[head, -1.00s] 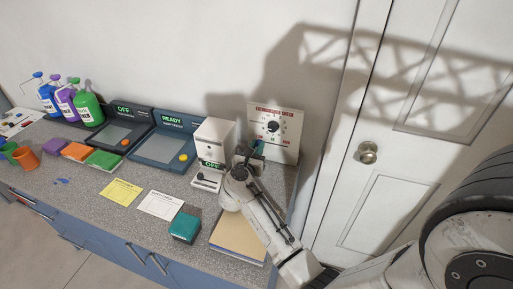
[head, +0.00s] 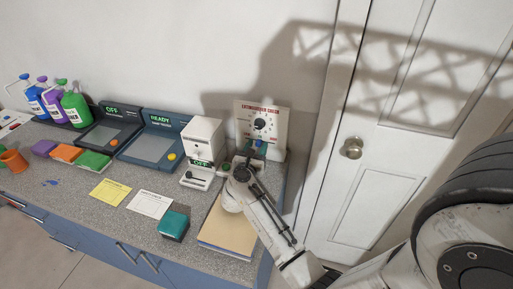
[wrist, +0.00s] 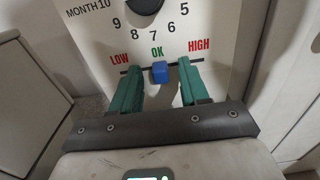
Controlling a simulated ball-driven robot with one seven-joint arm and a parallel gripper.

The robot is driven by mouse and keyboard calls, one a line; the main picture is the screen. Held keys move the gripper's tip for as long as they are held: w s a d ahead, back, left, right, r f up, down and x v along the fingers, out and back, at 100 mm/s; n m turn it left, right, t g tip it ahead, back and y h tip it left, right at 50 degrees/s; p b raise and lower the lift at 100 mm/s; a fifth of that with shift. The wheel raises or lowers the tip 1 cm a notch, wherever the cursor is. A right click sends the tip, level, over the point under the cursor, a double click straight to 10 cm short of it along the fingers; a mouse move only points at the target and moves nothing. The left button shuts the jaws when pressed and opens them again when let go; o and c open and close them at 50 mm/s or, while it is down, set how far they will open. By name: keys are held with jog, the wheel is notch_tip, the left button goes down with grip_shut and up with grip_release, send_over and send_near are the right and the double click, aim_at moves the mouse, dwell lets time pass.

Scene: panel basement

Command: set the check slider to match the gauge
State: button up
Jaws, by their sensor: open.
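The white extinguisher check panel (head: 277,128) stands at the right end of the counter, against the wall. In the wrist view the panel's lower part (wrist: 225,38) shows the words LOW, OK and HIGH above a thin dark track. The blue check slider (wrist: 159,72) sits on that track below OK. My gripper (wrist: 160,80) is open. Its two green fingers are at the panel, one on each side of the slider, with a gap visible on both sides. In the head view my gripper (head: 252,160) is in front of the panel's lower edge. I cannot make out a gauge reading.
A black month dial (head: 260,124) is on the panel above the slider. A white box device (head: 203,142) stands close on the left. A tan folder (head: 228,228) and a teal box (head: 173,224) lie in front. A white door (head: 400,150) is on the right.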

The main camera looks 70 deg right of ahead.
jog(key=a, duration=0.3)
jog(key=a+b, duration=0.1)
jog(key=a, duration=0.3)
jog(key=s+a+b, duration=0.1)
jog(key=a, duration=0.2)
jog(key=shift+a, duration=0.4)
